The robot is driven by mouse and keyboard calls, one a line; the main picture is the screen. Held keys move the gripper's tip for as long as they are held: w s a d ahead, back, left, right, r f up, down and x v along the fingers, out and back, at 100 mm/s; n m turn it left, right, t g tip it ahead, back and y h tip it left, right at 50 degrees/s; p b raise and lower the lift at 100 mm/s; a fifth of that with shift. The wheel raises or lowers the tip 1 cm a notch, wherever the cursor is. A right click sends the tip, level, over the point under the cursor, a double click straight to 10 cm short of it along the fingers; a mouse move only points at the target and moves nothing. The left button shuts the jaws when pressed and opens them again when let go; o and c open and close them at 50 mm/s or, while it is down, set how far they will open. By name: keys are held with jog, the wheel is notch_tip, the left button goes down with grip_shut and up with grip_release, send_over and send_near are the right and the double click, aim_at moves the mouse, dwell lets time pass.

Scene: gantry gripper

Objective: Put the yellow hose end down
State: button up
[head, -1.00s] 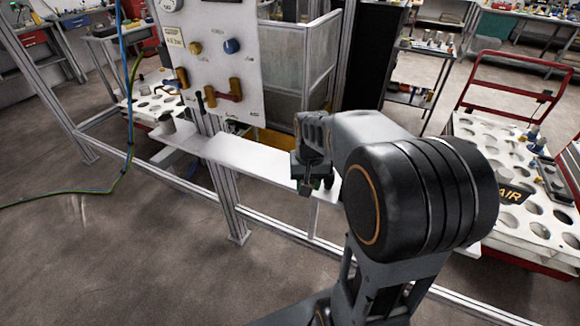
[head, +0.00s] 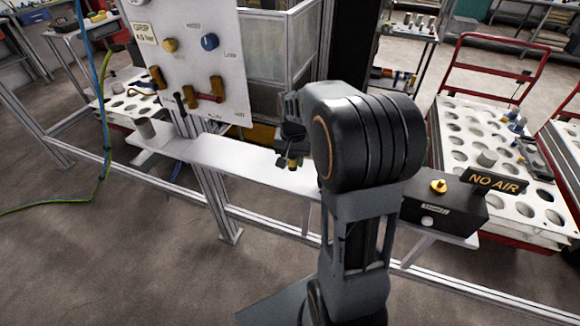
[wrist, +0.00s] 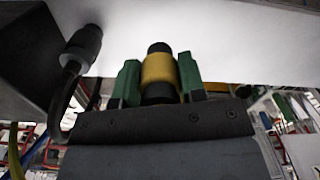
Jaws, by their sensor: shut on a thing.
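My gripper (wrist: 158,82) is shut on the yellow hose end (wrist: 158,68), a black fitting with a yellow band, held between two green fingers in the wrist view. The shelf (wrist: 215,30) also fills the upper wrist view. I cannot tell whether the hose end touches it. A black connector with a bent hose (wrist: 84,45) shows left of the fingers.
A dark box with a yellow knob (head: 439,186) and a "NO AIR" sign (head: 494,182) stands right of my arm. A white panel with knobs and handles (head: 190,60) rises behind the shelf's left side.

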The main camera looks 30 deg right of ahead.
aim_at(290, 177)
jog(key=shift+w+f, duration=0.9)
jog(key=shift+f, duration=0.25)
jog(key=shift+d+f, duration=0.1)
jog(key=shift+f, duration=1.4)
jog(key=shift+f, duration=0.1)
jog(key=shift+f, duration=0.15)
jog(key=o, duration=0.9)
